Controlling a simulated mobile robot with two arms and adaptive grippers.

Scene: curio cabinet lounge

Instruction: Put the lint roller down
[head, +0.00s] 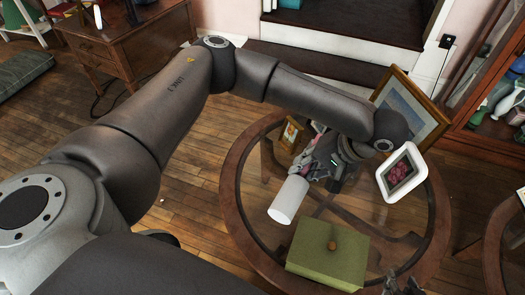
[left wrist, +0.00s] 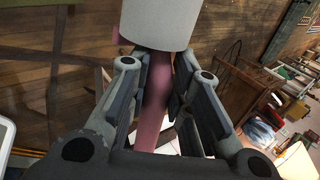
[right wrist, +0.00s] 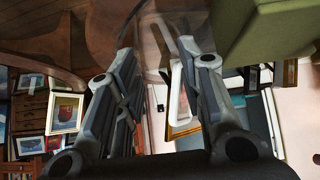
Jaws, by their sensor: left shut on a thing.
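The lint roller has a white roll (head: 289,200) and a pink handle (left wrist: 155,105). My left gripper (head: 318,160) is shut around the handle, with the roll sticking out past the fingertips. In the head view the roller is over the left part of a round, glass-topped wooden table (head: 231,200). I cannot tell whether it touches the glass. My right gripper (head: 405,284) is at the lower right of the head view, by the table's front edge. In the right wrist view its fingers (right wrist: 156,52) are apart with nothing held between them.
A green box (head: 325,262) with a knob stands at the table's front. A small gold frame (head: 291,133), a large picture frame (head: 432,112) and a white frame (head: 420,165) stand around my left gripper. Some glass shows between the roller and the green box.

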